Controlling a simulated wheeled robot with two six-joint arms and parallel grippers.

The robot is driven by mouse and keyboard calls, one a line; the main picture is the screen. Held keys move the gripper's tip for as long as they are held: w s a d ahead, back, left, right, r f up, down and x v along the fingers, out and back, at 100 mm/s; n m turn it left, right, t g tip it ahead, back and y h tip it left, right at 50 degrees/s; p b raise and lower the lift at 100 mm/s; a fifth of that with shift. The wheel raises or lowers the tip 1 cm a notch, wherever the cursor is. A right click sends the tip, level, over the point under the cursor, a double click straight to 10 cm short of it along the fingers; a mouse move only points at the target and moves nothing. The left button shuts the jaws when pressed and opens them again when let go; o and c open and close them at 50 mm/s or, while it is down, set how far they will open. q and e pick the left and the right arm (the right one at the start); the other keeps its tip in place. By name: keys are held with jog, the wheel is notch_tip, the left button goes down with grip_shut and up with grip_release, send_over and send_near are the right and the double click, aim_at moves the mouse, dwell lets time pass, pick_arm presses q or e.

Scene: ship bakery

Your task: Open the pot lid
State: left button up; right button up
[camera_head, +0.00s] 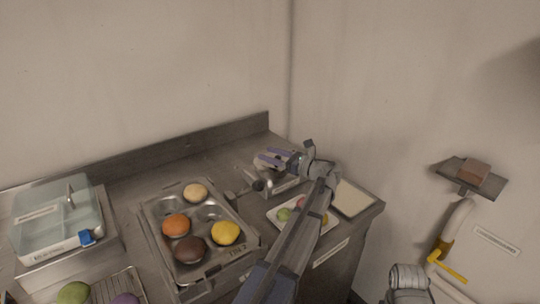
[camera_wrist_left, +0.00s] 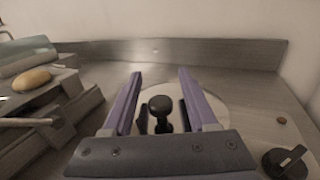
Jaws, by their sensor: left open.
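The pot lid (camera_wrist_left: 222,113) shows in the left wrist view as a pale round disc with a black knob (camera_wrist_left: 160,104) standing up from it. My left gripper (camera_wrist_left: 158,76) is open, with one purple finger on each side of the knob. A gap shows between the knob and each finger; whether the fingers are level with it is hard to tell. In the head view my left gripper (camera_head: 271,158) is over the back right of the counter, and the arm and gripper hide much of the pot.
A metal tray (camera_head: 151,222) with several coloured buns is left of the pot. A clear-lidded box (camera_head: 60,222) stands further left. A plate (camera_head: 326,226) of small items and a pale board (camera_head: 353,198) lie right. A black control knob (camera_wrist_left: 285,163) is near the lid. Walls stand close behind.

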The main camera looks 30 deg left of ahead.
pick_arm(q)
grip_shut()
dwell(0.5)
dwell(1.0)
